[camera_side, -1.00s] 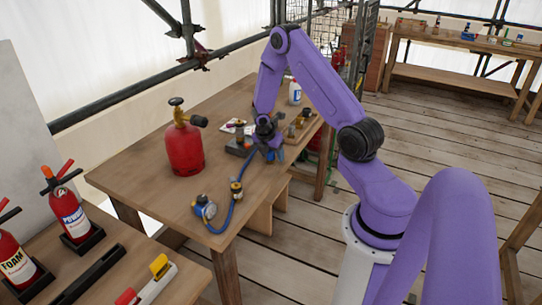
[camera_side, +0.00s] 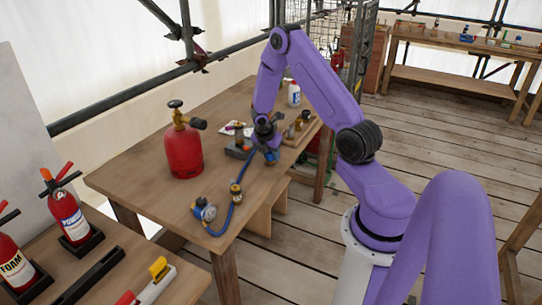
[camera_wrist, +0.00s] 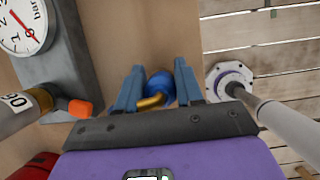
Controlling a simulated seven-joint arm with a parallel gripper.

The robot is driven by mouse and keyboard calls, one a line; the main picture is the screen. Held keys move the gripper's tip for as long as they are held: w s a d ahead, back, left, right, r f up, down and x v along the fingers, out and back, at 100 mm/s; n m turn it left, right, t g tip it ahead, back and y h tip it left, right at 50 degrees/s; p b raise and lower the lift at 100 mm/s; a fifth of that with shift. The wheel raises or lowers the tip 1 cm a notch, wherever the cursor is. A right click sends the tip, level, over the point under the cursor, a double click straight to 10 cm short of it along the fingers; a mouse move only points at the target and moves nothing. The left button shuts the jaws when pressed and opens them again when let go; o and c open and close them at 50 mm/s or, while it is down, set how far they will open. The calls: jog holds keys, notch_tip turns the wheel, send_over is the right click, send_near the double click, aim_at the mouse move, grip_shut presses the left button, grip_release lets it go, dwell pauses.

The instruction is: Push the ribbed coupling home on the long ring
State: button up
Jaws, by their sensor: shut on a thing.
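My gripper (camera_wrist: 158,70) shows in the wrist view with its two blue fingers on either side of a round blue piece, the ribbed coupling as far as I can tell (camera_wrist: 160,84), with a brass elbow (camera_wrist: 150,101). The ribs cannot be made out. In the side view my gripper (camera_side: 268,148) is over the table, at the end of a blue hose (camera_side: 238,192). Left of it is a grey block (camera_side: 238,149); the wrist view shows this block (camera_wrist: 75,50) apart from the fingers. A brass ring (camera_wrist: 42,98) sits on a pipe there; I cannot tell whether it is the long ring.
A dial gauge (camera_wrist: 22,24) is on the grey block. A red gas cylinder (camera_side: 184,150) stands on the table to the left. A regulator (camera_side: 204,210) lies near the front edge. A wooden rack with fittings (camera_side: 301,130) is to the right.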

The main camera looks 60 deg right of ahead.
notch_tip(320, 180, up, 2)
jog(key=shift+r, duration=0.15)
jog(key=s+a+r, duration=0.8)
jog(key=s+r, duration=0.2)
jog(key=s, duration=0.1)
jog(key=shift+s+a, duration=0.15)
jog(key=shift+s, duration=0.05)
notch_tip(320, 180, up, 6)
send_over(239, 123)
jog(key=shift+w+d+r, duration=0.25)
jog(key=shift+d+r, duration=0.05)
jog(key=shift+d, duration=0.15)
jog(key=shift+f, duration=0.15)
jog(key=shift+f, duration=2.75)
jog(key=shift+f, duration=0.65)
dwell(0.5)
